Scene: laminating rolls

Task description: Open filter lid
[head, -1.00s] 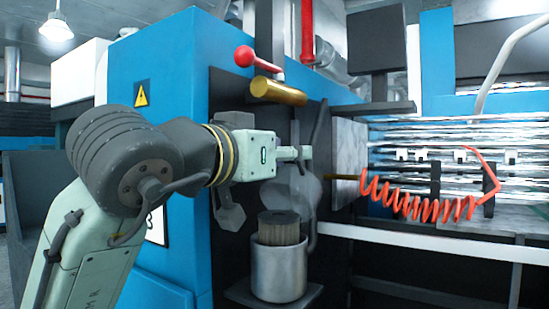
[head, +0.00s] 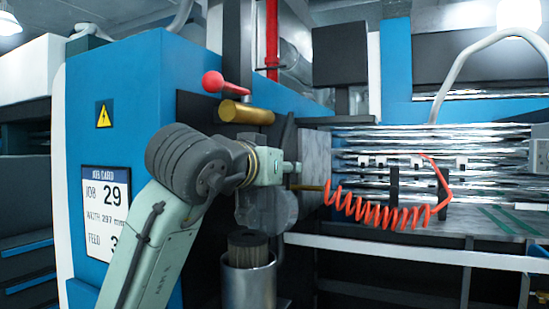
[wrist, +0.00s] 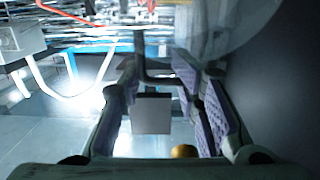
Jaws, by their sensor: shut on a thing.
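The filter housing is a metal canister (head: 249,288) low in the middle of the head view, with its top open and a dark pleated filter (head: 248,246) showing in it. A grey, see-through round lid (head: 264,208) stands roughly upright above and behind it. My gripper (head: 291,167) is at the lid's upper right; its fingertips are small there. In the wrist view, my gripper (wrist: 157,72) has its purple-padded fingers around a dark bent bar (wrist: 141,60) and a grey block (wrist: 152,113), apparently the lid's handle. The exact contact is unclear. A pale disc edge shows at upper right.
A red-knobbed lever (head: 213,82) and a brass cylinder (head: 246,113) sit just above my arm. A coiled orange hose (head: 385,212) hangs to the right, before the shiny rolls. A job card (head: 106,210) is on the blue cabinet (head: 135,75).

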